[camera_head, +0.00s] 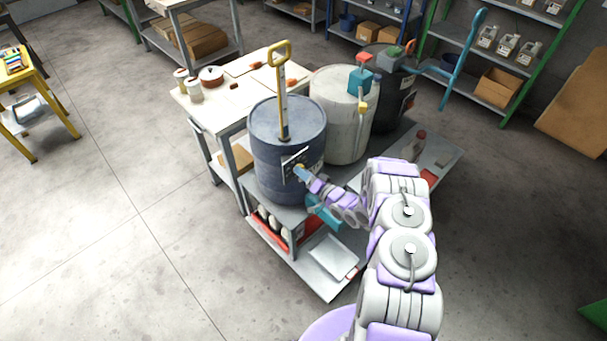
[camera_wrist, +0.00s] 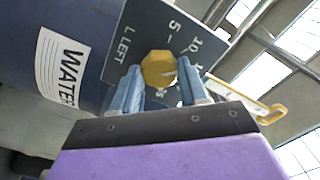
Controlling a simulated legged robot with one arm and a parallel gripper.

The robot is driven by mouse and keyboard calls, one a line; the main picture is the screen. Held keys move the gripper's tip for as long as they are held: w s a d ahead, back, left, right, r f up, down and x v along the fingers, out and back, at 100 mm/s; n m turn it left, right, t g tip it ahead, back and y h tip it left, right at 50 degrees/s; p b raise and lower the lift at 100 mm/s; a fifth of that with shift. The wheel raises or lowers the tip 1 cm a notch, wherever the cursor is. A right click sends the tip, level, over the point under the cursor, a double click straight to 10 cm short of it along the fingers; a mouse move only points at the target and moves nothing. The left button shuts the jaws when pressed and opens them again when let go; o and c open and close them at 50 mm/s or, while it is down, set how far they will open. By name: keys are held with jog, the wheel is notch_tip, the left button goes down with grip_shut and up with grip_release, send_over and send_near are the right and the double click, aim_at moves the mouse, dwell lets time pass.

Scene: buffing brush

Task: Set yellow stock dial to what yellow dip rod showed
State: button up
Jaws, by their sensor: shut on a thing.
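The yellow stock dial (camera_wrist: 159,69) is a faceted knob on a dark plate (camera_wrist: 139,35) marked "L LEFT" with numbers including 5 and 10. My gripper (camera_wrist: 160,78) is shut on the knob, one blue finger on each side. In the head view my gripper (camera_head: 302,174) is at the plate on the front of the blue drum (camera_head: 270,135). The knob's exact setting is hard to read. The yellow dip rod (camera_head: 282,100) stands upright at the blue drum's top, its loop handle uppermost. The scale on its strip is too small to read.
A white drum (camera_head: 340,120) and a dark drum (camera_head: 392,108) stand to the right on the same bench. A blue-handled rod (camera_head: 461,60) shows at the dark drum. A white-topped table (camera_head: 225,92) stands left. Open floor lies at left and front.

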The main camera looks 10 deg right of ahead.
jog(key=shift+d+m, duration=0.15)
jog(key=shift+m, duration=1.55)
jog(key=o, duration=1.1)
jog(key=shift+w+d, duration=0.1)
jog(key=shift+c, duration=0.2)
jog(key=p+v, duration=0.1)
jog(key=v, duration=1.6)
jog(key=shift+d+f, duration=0.1)
